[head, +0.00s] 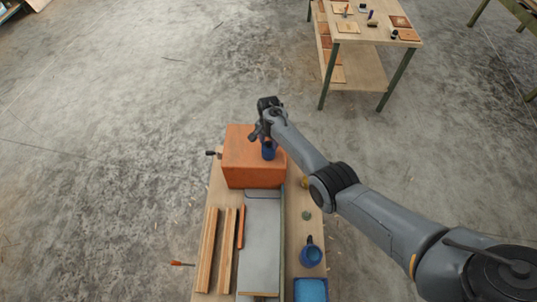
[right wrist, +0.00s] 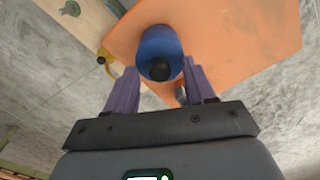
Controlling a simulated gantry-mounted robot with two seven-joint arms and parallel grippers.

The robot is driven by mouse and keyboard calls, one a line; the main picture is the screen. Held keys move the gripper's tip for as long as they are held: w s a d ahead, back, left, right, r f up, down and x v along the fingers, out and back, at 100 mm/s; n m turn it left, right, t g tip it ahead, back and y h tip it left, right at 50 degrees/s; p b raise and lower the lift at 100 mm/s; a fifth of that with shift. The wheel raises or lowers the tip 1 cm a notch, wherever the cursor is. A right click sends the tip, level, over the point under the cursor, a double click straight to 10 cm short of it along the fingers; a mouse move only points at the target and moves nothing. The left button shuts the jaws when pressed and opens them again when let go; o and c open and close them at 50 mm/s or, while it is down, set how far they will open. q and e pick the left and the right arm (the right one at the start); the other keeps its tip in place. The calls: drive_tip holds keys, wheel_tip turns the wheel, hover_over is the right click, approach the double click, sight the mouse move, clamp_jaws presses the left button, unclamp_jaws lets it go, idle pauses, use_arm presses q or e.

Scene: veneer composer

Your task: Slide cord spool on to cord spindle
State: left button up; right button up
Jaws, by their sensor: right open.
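A blue cylinder (head: 268,151), which looks like the cord spool, is at the orange machine housing (head: 240,172). In the right wrist view the blue spool (right wrist: 158,45) has a dark round knob or tip (right wrist: 160,71) at its near end, perhaps the spindle; I cannot tell how far it passes through. My right gripper (head: 262,136) is at the housing, beside the spool. Its purple fingers (right wrist: 158,80) are open, one on each side of the spool's near end, with gaps visible. My left gripper is not in view.
The bench holds wooden strips (head: 217,250), a grey metal bed (head: 262,235), a blue mug-like item (head: 311,253) and a blue tray (head: 309,290). A handle (head: 182,264) sticks out left. A second table (head: 372,28) stands at the back right. The floor around is clear.

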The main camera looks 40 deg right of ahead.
drive_tip(key=shift+r, duration=0.5)
wheel_tip(320, 180, up, 9)
drive_tip(key=s+f+g+p, duration=0.2)
drive_tip(key=s+f+g, duration=0.1)
drive_tip(key=s+f, duration=1)
drive_tip(key=s+a+f+n+h+p, duration=0.1)
drive_tip(key=s+f, duration=0.2)
drive_tip(key=s, duration=0.6)
drive_tip(key=s+a+f+n, duration=0.1)
drive_tip(key=s+f+n, duration=0.15)
drive_tip(key=s, duration=0.65)
drive_tip(key=s+a+r+n+t+p, duration=0.2)
drive_tip(key=s+a+r+n, duration=0.3)
drive_tip(key=s+a+r, duration=0.4)
drive_tip(key=w+a+r+n+t, duration=0.1)
drive_tip(key=w+r+n+t, duration=0.1)
drive_tip(key=r, duration=0.5)
drive_tip(key=w+r+n+t+y, duration=0.1)
drive_tip(key=w+r+n+t, duration=0.1)
drive_tip(key=r+n, duration=0.2)
wheel_tip(320, 180, up, 3)
drive_tip(key=shift+a+f+n+t, duration=0.1)
drive_tip(key=shift+a+n+t, duration=0.2)
drive_tip(key=shift+a+n, duration=0.1)
